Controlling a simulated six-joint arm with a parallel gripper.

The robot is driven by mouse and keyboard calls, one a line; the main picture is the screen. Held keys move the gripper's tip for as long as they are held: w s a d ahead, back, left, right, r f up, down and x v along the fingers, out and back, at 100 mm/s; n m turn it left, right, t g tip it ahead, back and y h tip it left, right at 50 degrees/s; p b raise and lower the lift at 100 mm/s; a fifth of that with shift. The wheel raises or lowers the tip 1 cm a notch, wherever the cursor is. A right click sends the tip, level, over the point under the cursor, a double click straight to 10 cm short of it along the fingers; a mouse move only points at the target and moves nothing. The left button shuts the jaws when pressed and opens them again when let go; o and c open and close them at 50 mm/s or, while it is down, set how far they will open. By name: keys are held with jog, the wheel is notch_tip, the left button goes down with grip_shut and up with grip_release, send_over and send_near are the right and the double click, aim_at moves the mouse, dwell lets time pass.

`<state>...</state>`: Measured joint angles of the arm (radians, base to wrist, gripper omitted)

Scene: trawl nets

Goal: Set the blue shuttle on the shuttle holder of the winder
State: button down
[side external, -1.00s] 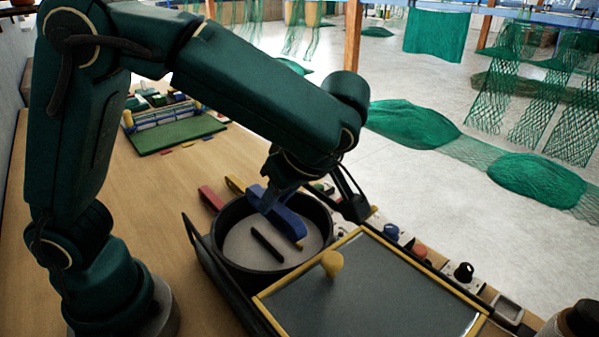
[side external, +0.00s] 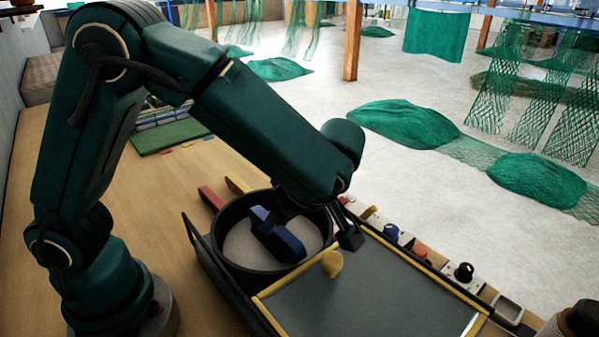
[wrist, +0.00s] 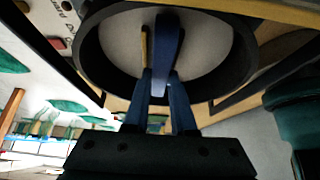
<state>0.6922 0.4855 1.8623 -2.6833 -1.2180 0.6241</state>
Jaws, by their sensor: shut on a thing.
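The blue shuttle (side external: 282,243) is a long blue bar, slanted in the side view, inside the outline of the round black basin (side external: 220,255). My gripper (wrist: 165,85) is shut on it, with one finger on each side. The shuttle also shows in the wrist view (wrist: 169,40), pointing away from my gripper across the pale basin floor. A narrow yellow strip (wrist: 145,45) lies beside it there. I cannot make out the shuttle holder of the winder. Whether the shuttle touches the basin floor is unclear.
A red bar (side external: 211,198) and a yellow bar (side external: 238,185) lie behind the basin. Several small controls line the right edge. A green mat (side external: 172,134) lies farther back.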

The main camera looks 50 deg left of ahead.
jog(key=shift+f, duration=0.25)
dwell(0.4)
jog(key=c, duration=0.7)
grip_release()
jog(key=shift+o, duration=0.2)
jog(key=shift+v, duration=2.55)
